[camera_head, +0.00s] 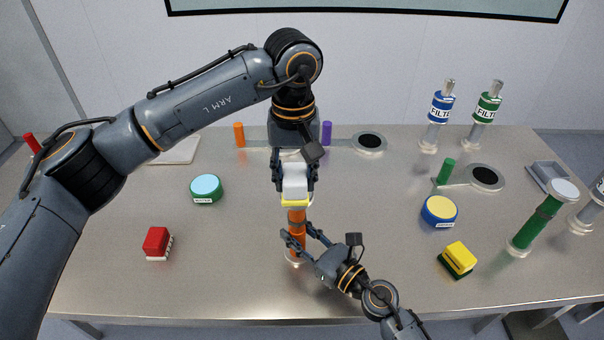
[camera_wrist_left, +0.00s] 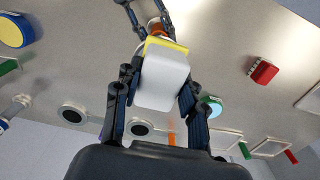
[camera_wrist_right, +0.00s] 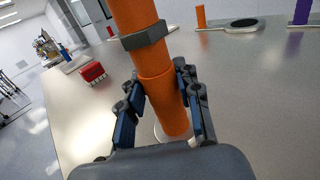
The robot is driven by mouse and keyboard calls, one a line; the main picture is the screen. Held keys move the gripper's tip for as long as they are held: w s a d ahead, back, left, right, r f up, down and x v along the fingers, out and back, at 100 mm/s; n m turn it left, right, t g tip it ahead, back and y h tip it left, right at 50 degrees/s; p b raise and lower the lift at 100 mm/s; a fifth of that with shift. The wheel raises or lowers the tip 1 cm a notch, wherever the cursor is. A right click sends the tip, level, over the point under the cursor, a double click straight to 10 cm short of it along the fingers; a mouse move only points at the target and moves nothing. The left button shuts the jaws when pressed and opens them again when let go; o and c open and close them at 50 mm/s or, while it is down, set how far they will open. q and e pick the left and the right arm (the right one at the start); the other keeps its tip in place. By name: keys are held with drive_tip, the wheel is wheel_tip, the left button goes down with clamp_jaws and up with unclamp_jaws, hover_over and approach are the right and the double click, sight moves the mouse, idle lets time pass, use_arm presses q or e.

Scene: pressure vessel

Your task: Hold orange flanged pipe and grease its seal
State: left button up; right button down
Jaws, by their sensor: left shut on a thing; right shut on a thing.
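The orange flanged pipe (camera_head: 297,216) stands upright near the middle of the table, with a pale flange at its foot. It shows large in the right wrist view (camera_wrist_right: 160,95), with a grey collar around it. My right gripper (camera_head: 300,238) is shut on the pipe below that collar. My left gripper (camera_head: 295,184) is shut on a white block with a yellow pad (camera_head: 295,180), which also shows in the left wrist view (camera_wrist_left: 162,80). The yellow pad is at the pipe's top end and hides the seal there; I cannot tell whether they touch.
A red-and-white block (camera_head: 157,242) and a green tin (camera_head: 206,190) lie left. A blue-rimmed yellow tin (camera_head: 439,211), a yellow-and-green block (camera_head: 458,259) and a green flanged pipe (camera_head: 534,226) are right. Filters (camera_head: 438,112) stand behind. The front left table is clear.

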use_arm(q)
drive_tip(key=shift+a, duration=0.95)
drive_tip(key=shift+r, duration=4.15)
use_arm(e)
drive_tip(key=c, duration=0.8)
unclamp_jaws()
drive_tip(key=shift+c, duration=0.2)
use_arm(q)
drive_tip(key=shift+s, duration=0.1)
use_arm(e)
drive_tip(key=v, duration=1.2)
